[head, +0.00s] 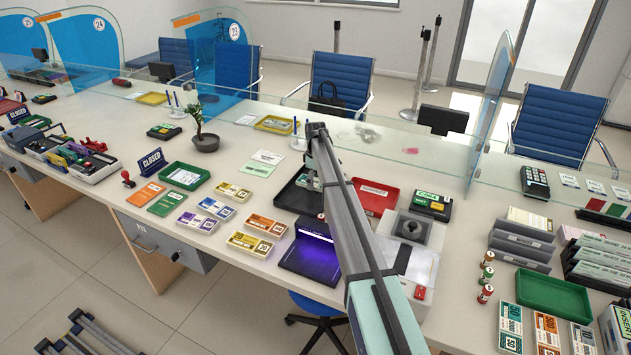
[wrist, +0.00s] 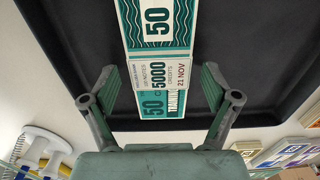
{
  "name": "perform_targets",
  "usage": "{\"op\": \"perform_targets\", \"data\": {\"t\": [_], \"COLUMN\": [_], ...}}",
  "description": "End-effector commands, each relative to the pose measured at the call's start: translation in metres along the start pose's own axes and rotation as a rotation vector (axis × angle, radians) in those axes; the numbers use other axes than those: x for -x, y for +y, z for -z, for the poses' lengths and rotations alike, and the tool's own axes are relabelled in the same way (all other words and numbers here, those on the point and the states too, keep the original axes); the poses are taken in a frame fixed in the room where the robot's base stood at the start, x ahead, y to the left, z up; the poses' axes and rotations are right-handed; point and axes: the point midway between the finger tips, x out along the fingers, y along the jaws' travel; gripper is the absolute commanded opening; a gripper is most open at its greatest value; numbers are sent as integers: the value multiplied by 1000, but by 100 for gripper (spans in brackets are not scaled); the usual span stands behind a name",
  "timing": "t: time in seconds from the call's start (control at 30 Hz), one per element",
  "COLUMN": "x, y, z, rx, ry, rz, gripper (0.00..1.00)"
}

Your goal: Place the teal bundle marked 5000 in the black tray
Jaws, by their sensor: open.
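The black tray (head: 288,197) stands on the counter in the head view, partly hidden behind my arm. It fills most of the wrist view (wrist: 70,45). The teal-and-white bundle marked 5000 (wrist: 158,75) appears over the tray's dark floor, its near end close to the tray's near edge. A paper band with a red date crosses it. My gripper (wrist: 158,100) is open, one finger on each side of the bundle, with visible gaps between fingers and bundle. In the head view the bundle is not clearly visible. Whether it lies fully flat on the floor cannot be told.
A red tray (head: 375,195) lies right of the black tray. A black device with a purple glow (head: 312,250) stands in front. Other note bundles (head: 272,225) lie to the left. A potted plant (head: 204,138) and a glass screen stand behind.

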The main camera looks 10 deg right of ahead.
Motion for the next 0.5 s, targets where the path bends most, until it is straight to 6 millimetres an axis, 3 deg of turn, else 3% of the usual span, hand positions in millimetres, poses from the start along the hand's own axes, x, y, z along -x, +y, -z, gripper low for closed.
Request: {"op": "perform_targets", "data": {"t": [0.27,0.5], "x": [24,71], "y": [0,1], "z": [0,0], "rx": [0,0], "ry": [1,1], "rz": [-2,-2], "gripper": [87,87]}}
